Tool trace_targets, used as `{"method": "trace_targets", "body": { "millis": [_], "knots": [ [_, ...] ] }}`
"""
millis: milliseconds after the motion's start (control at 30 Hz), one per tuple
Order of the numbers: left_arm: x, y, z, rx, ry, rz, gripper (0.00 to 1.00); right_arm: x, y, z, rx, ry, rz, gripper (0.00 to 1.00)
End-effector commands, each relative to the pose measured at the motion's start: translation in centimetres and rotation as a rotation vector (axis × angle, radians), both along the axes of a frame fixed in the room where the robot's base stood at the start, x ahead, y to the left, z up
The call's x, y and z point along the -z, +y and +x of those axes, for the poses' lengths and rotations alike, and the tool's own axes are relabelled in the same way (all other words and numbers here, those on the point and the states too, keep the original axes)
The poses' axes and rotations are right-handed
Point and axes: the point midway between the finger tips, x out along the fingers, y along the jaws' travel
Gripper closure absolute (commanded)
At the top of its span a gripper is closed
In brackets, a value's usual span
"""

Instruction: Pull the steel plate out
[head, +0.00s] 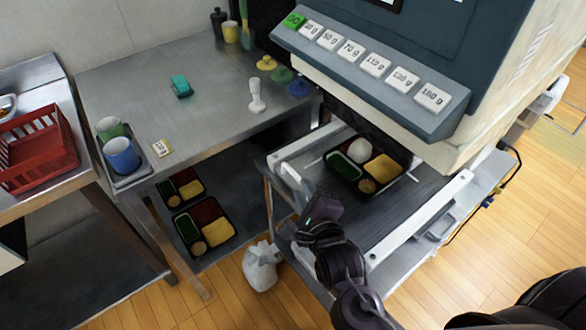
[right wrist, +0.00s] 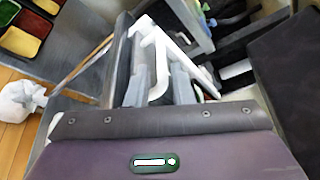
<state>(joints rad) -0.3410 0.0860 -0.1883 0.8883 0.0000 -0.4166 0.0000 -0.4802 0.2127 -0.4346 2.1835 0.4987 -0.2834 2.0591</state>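The steel plate (head: 340,220) is a dark grey flat sheet between white side rails under the large machine. A black bento tray (head: 335,183) sits on it, holding a white round item, green, yellow and brown food. A white handle (head: 291,176) is at the plate's left front end; it also shows in the right wrist view (right wrist: 161,62). My right gripper (head: 308,205) is at this handle. In the right wrist view its grey fingers (right wrist: 160,78) stand apart with the white handle between them; firm contact is not clear. My left gripper is not in view.
The machine (head: 400,70), with a row of gram-labelled buttons, overhangs the plate. A steel table (head: 200,110) stands left, with bento trays (head: 205,232) on its lower shelf. A white bag (head: 260,266) lies on the floor nearby. A red basket (head: 40,150) is far left.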

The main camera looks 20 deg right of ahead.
Motion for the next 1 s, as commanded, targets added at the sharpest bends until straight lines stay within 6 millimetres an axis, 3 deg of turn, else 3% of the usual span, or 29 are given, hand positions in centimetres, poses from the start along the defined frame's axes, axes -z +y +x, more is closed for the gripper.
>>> {"method": "trace_targets", "body": {
  "millis": [200, 400, 767, 933, 1000],
  "knots": [
    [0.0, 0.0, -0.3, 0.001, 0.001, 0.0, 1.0, 0.6, -0.1, 3.6, 0.001, -0.004, -0.002, 0.79],
    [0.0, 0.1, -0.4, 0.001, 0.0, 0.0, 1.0, 1.2, 0.0, 5.8, -0.001, -0.001, -0.002, 0.79],
    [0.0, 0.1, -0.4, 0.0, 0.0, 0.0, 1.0, 1.4, 0.0, 6.3, 0.0, 0.0, -0.002, 0.79],
    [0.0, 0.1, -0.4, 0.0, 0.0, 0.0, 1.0, 1.4, -0.1, 6.3, 0.0, 0.0, -0.002, 1.0],
    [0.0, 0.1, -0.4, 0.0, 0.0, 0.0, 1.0, 1.4, 0.0, 6.3, 0.0, 0.0, -0.002, 1.0]
  ]
}}
